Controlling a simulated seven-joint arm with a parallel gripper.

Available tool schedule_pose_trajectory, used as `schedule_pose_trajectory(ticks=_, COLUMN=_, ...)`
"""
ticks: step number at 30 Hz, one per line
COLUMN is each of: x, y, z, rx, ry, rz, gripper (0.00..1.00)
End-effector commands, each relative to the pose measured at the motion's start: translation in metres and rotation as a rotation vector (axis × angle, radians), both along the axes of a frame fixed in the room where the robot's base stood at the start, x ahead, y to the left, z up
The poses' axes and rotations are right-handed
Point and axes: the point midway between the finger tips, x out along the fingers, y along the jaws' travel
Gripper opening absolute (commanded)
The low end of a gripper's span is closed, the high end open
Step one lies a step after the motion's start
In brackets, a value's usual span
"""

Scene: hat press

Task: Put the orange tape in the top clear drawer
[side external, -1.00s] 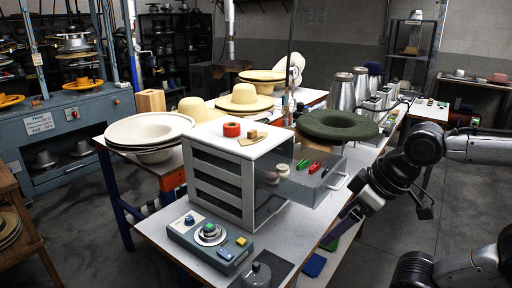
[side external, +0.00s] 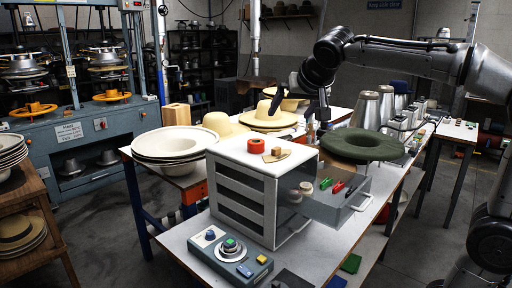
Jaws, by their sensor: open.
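The orange tape (side external: 256,146), a small red-orange roll, lies flat on the white top of the drawer cabinet (side external: 232,152). The top clear drawer (side external: 330,208) is pulled out to the right. It holds a green and a red clip (side external: 332,185) and small pale round pieces (side external: 304,189). My gripper (side external: 301,108) is open and empty, with its fingers pointing down. In the picture it appears above and to the right of the tape, apart from it; its exact depth is hard to tell.
A small wooden block (side external: 277,151) on a flat wooden piece sits right beside the tape. A dark green hat (side external: 362,145) lies behind the drawer. Pale hats (side external: 170,144) stand left of the cabinet. A control box (side external: 230,250) sits in front.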

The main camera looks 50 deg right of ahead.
Motion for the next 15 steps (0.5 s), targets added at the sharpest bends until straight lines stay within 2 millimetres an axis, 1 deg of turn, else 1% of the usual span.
schedule_pose_trajectory(ticks=1, x=0.025, y=-0.008, z=0.000, rx=-0.009, ry=-0.005, rz=-0.028, gripper=1.00)
schedule_pose_trajectory(ticks=2, x=0.039, y=-0.012, z=0.000, rx=-0.015, ry=-0.011, rz=-0.044, gripper=1.00)
schedule_pose_trajectory(ticks=3, x=0.056, y=-0.017, z=0.000, rx=-0.023, ry=-0.016, rz=-0.062, gripper=1.00)
schedule_pose_trajectory(ticks=5, x=0.081, y=-0.025, z=-0.005, rx=-0.038, ry=-0.016, rz=-0.083, gripper=1.00)
schedule_pose_trajectory(ticks=6, x=0.095, y=-0.030, z=-0.010, rx=-0.048, ry=-0.013, rz=-0.093, gripper=1.00)
schedule_pose_trajectory(ticks=7, x=0.105, y=-0.033, z=-0.015, rx=-0.055, ry=-0.008, rz=-0.097, gripper=1.00)
schedule_pose_trajectory(ticks=9, x=0.125, y=-0.039, z=-0.027, rx=-0.072, ry=0.011, rz=-0.102, gripper=1.00)
schedule_pose_trajectory(ticks=12, x=0.143, y=-0.044, z=-0.049, rx=-0.077, ry=0.045, rz=-0.105, gripper=1.00)
schedule_pose_trajectory(ticks=15, x=0.150, y=-0.046, z=-0.069, rx=-0.076, ry=0.078, rz=-0.106, gripper=1.00)
